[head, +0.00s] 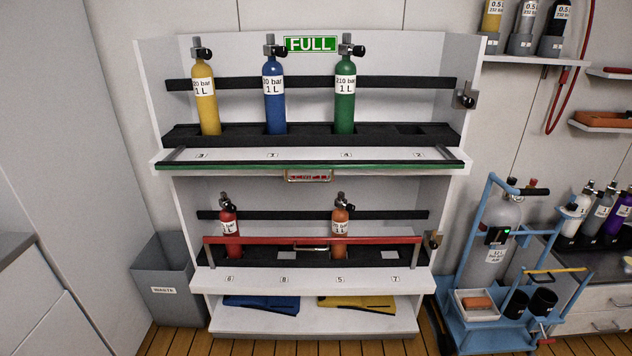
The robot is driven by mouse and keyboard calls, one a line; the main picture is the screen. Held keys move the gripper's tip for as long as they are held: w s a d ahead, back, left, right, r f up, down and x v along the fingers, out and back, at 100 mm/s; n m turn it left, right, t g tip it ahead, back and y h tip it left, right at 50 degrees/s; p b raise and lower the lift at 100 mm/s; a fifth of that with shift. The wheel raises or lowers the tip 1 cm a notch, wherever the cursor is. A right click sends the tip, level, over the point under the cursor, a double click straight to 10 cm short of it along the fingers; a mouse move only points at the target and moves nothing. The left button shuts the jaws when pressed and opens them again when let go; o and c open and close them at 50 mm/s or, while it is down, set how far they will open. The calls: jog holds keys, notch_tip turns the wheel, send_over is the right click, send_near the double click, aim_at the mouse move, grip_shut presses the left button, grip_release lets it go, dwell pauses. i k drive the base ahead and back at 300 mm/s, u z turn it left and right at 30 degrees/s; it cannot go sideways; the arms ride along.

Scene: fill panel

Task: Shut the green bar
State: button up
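The green bar (240,167) is folded down and lies along the front edge of the upper shelf, below the number labels. Its grey end arms lie flat over the shelf's white front ledge. A metal handle (310,177) hangs at its middle. Yellow (206,100), blue (275,95) and green (344,95) cylinders stand upright in the upper rack, with no bar across them. The rack's right-hand slot (411,129) is empty. A metal catch (466,97) sits on the upper shelf's right side. My gripper is not in view.
The red bar (260,240) stands raised across the lower shelf, in front of red (228,218) and orange (340,222) cylinders. A grey waste bin (163,285) stands at left. A blue trolley (490,310) stands close at right. Wood floor shows in front.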

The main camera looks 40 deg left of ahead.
aim_at(452, 162)
jog(key=u, duration=0.45)
jog(key=k, duration=1.05)
jog(key=z, duration=0.25)
jog(key=i, duration=1.75)
jog(key=u, duration=0.5)
